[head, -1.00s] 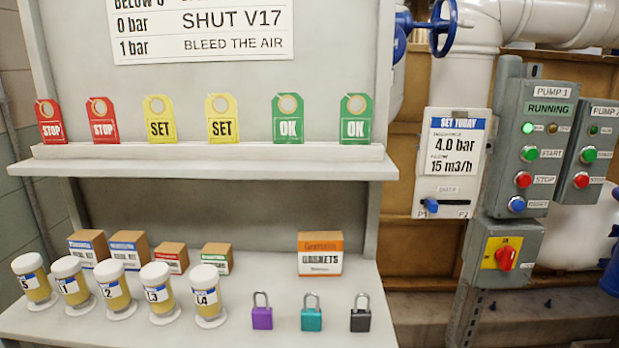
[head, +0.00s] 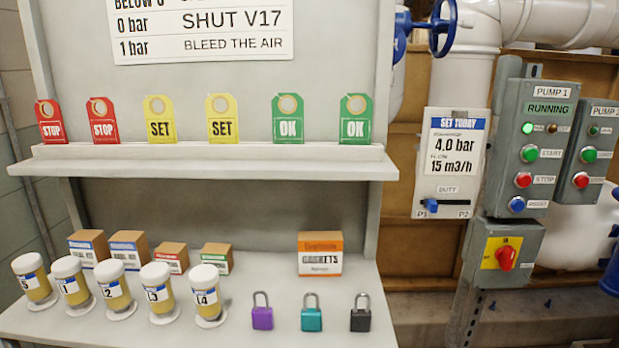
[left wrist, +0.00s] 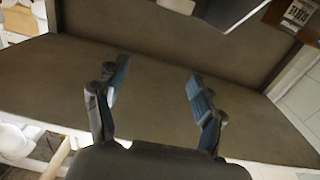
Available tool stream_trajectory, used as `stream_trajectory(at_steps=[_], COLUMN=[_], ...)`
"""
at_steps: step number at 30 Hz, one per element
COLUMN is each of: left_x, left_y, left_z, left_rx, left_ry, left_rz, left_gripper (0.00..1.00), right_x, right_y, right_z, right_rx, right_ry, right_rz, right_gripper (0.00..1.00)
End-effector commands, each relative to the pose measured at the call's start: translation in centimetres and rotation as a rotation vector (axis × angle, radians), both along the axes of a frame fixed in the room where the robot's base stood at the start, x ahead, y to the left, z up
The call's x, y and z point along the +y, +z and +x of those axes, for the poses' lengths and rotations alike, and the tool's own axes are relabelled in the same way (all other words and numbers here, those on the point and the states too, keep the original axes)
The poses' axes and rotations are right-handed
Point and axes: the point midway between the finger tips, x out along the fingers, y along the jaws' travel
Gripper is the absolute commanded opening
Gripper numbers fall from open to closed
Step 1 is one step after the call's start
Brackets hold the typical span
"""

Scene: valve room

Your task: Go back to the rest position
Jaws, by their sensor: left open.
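My left gripper (left wrist: 158,90) shows in the left wrist view with its two fingers spread wide apart and nothing between them. Behind the fingers is a plain brown-grey surface (left wrist: 160,110) with a pale edge. Neither gripper shows in the head view, and my right gripper is in no view.
In the head view a grey shelf (head: 210,170) bears red, yellow and green tags. Below stand jars, small boxes and padlocks (head: 311,318) on a bench. The pump 1 panel (head: 536,150) and a set-today sign (head: 452,150) are at the right. A blue valve wheel (head: 440,28) is above.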

Motion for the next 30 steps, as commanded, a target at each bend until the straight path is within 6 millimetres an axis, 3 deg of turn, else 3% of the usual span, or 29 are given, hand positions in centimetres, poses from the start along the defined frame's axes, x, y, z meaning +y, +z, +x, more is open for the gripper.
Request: stream_trajectory(at_steps=[7, 11, 17, 23, 26, 30], left_x=[0.0, -0.2, -0.9, -0.8, -0.4, 0.9], left_y=[0.0, -2.7, -13.3, -24.2, -29.9, -36.9], left_z=[-0.1, -0.2, -2.4, -7.7, -12.1, -20.1], left_rx=[0.001, 0.06, 0.301, 0.564, 0.721, 0.953], left_ry=[0.0, -0.006, -0.029, -0.052, -0.065, -0.083], left_rz=[0.0, 0.006, 0.032, 0.069, 0.092, 0.131], left_gripper=[0.69, 0.69, 0.69, 0.69, 0.69, 0.69], right_x=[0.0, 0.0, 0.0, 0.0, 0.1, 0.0], right_y=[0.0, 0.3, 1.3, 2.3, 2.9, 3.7], right_z=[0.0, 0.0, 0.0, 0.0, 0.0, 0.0], right_rx=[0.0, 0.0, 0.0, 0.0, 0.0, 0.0], right_ry=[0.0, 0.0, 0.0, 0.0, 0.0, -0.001], right_rz=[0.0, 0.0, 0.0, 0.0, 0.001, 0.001], right_gripper=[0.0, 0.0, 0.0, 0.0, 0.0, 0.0])
